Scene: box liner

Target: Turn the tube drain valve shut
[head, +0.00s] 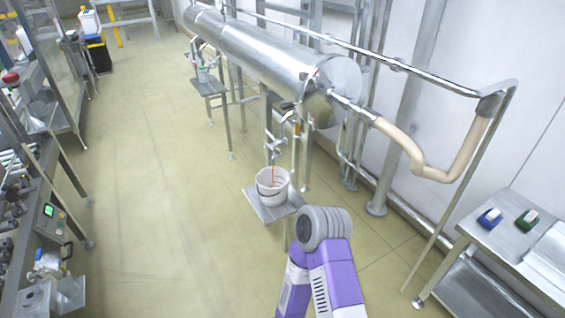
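The large steel tube (265,55) runs along the wall on steel legs. A drain pipe with a small valve (288,108) hangs below its near end. The valve is small here, and I cannot tell its handle position clearly. A thin orange-brown stream (273,172) falls below the drain into a white bucket (272,190). The bucket stands on a small steel shelf (270,213). One purple and grey arm of mine reaches up from the bottom, in front of and below the shelf. Neither of my grippers shows.
A second small shelf (208,87) stands farther back under the tube. A beige hose (418,158) and a rail are on the right. A steel table (500,235) with a blue and a green item is at lower right. The floor (155,200) is clear at centre left.

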